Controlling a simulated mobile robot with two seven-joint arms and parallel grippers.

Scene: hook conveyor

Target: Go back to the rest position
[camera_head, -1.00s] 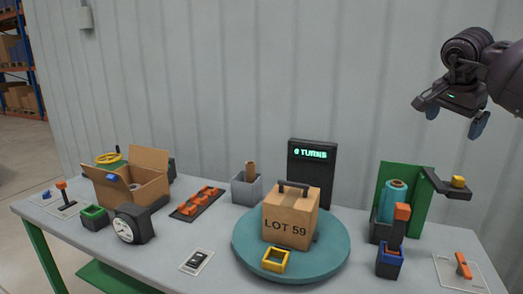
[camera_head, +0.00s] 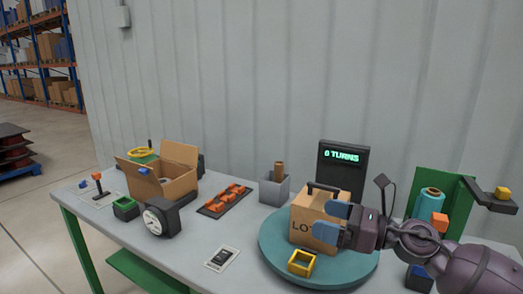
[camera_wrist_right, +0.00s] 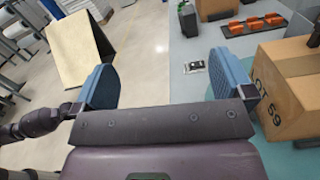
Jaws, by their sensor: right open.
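My right gripper (camera_head: 331,221) is open, with its blue fingers in front of the right part of the LOT 59 carton (camera_head: 306,209) in the head view. In the right wrist view my right gripper (camera_wrist_right: 167,82) has nothing between its fingers. There the carton (camera_wrist_right: 292,85) lies outside the jaws, beside the right finger; I cannot tell whether they touch. The carton has a dark handle on top and stands on the teal turntable (camera_head: 275,252). My left gripper is not in view.
A yellow square ring (camera_head: 301,263) lies on the turntable's front. Behind stands a dark display (camera_head: 342,172) reading 0 TURNS. An open box (camera_head: 178,186), a gauge (camera_head: 160,217) and an orange-part rack (camera_head: 224,199) stand to the left. A green-backed stand (camera_head: 452,200) is at right.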

